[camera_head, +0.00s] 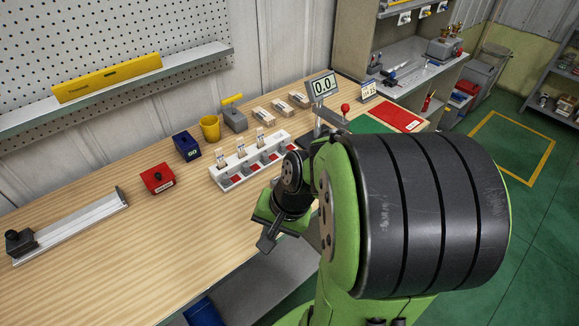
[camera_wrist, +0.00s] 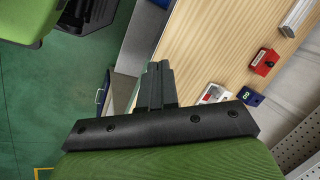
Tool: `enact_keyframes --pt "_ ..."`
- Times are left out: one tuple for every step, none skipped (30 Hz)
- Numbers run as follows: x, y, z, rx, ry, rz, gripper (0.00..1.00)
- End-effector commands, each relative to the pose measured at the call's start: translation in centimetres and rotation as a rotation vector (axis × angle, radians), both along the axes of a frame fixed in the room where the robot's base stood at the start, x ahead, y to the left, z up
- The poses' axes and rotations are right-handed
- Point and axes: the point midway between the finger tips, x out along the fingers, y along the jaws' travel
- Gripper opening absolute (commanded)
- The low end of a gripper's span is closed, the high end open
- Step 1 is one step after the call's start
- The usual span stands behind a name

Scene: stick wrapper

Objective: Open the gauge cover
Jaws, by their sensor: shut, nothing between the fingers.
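A gauge display (camera_head: 322,86) reading 0.0 stands at the far right part of the bench. A lever with a red knob (camera_head: 345,108) shows beside it. My arm hides the area below the display, and I cannot make out a separate gauge cover. My gripper (camera_head: 268,243) hangs near the front edge of the bench, well apart from the display. In the wrist view its fingers (camera_wrist: 156,78) are together and hold nothing. The gauge display is not recognisable in the wrist view.
A white rack (camera_head: 216,180) with several slots, a blue GO box (camera_head: 187,146), a red box (camera_head: 157,179), a yellow cup (camera_head: 210,128) and a metal rail (camera_head: 75,222) stand on the wooden bench (camera_head: 130,265). The bench's front left is clear. A shelf unit stands behind right.

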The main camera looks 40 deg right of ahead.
Motion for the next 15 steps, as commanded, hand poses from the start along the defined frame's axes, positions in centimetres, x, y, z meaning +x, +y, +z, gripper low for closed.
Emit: enact_keyframes --pt "0.2 -0.7 -1.6 0.063 0.014 -0.078 0.0" --pt "0.4 -1.0 -2.3 0.103 0.018 -0.126 0.0" --pt "0.7 -1.6 -3.2 0.163 0.021 -0.197 0.0" --pt "0.9 -2.0 -4.0 0.213 0.023 -0.258 0.0" --pt "1.1 -2.5 -4.8 0.271 0.023 -0.323 0.0" --pt "1.4 -3.3 -5.8 0.357 0.019 -0.423 0.0" --pt "1.7 -4.0 -6.6 0.43 0.011 -0.508 0.0" --pt "1.9 -4.8 -7.4 0.512 0.0 -0.597 0.0" --pt "2.3 -6.1 -8.2 0.633 -0.021 -0.726 0.0" --pt "2.4 -7.2 -8.8 0.728 -0.042 -0.827 0.0" --pt "2.5 -8.5 -9.2 0.826 -0.068 -0.927 0.0" --pt "2.6 -10.3 -9.5 0.96 -0.11 -1.053 0.0" --pt "2.4 -11.7 -9.7 1.058 -0.143 -1.143 0.0" --pt "2.2 -13.2 -9.8 1.153 -0.178 -1.223 0.0" --pt "1.8 -15.1 -9.8 1.27 -0.227 -1.318 0.0"
